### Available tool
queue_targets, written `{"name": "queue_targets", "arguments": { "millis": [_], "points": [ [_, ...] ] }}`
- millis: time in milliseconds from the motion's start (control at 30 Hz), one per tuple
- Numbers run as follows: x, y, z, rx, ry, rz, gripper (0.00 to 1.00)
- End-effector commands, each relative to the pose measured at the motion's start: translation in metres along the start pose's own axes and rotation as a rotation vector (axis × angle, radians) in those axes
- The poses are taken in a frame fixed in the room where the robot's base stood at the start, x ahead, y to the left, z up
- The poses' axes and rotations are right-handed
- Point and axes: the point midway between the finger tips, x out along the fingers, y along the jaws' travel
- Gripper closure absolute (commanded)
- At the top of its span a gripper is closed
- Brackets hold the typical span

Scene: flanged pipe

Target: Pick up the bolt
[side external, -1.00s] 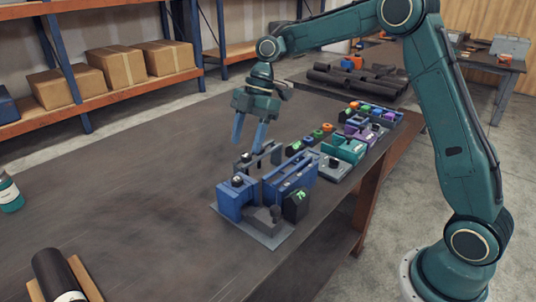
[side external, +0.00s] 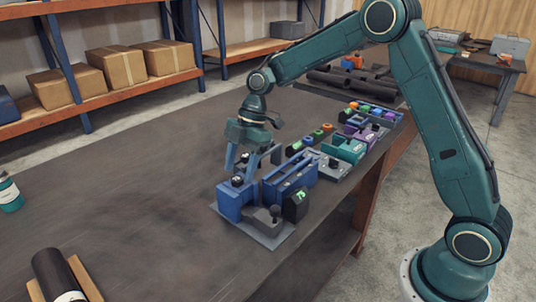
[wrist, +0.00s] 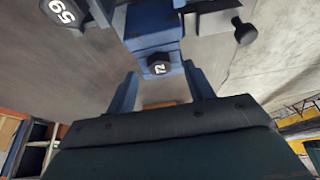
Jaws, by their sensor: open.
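A black hexagonal bolt head (wrist: 158,68) marked with what looks like 72 sits on a blue block (wrist: 150,22) in the wrist view. In the side view a small dark bolt head (side external: 237,181) sits on top of the blue block (side external: 229,202) at the left of the fixture. My gripper (side external: 240,170) points down close above and behind this block, its two blue fingers apart with nothing seen between them. In the wrist view my gripper's fingertips (wrist: 160,78) lie either side of the bolt head in the picture; contact cannot be seen.
A grey base plate (side external: 262,236) carries the blue parts and a dark knobbed piece (side external: 275,214). A second dark head (wrist: 62,10) marked 59 shows at the wrist view's upper left. Coloured parts (side external: 368,108) line the right bench edge.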

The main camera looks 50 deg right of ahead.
Motion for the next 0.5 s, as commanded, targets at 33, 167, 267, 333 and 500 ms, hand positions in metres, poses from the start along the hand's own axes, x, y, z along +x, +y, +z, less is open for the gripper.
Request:
{"name": "queue_targets", "arguments": {
  "millis": [33,167,267,333,500],
  "points": [
    [0.0061,-0.0004,0.0000,0.001,0.000,-0.002,0.47],
    [0.0136,-0.0006,0.0000,-0.001,-0.001,-0.002,0.47],
    [0.0147,-0.0004,0.0001,-0.001,-0.001,-0.001,0.47],
    [0.0145,-0.0003,0.0002,-0.001,-0.001,0.000,0.47],
    [0.0143,-0.0002,0.0002,-0.001,-0.001,0.000,0.47]
  ]
}}
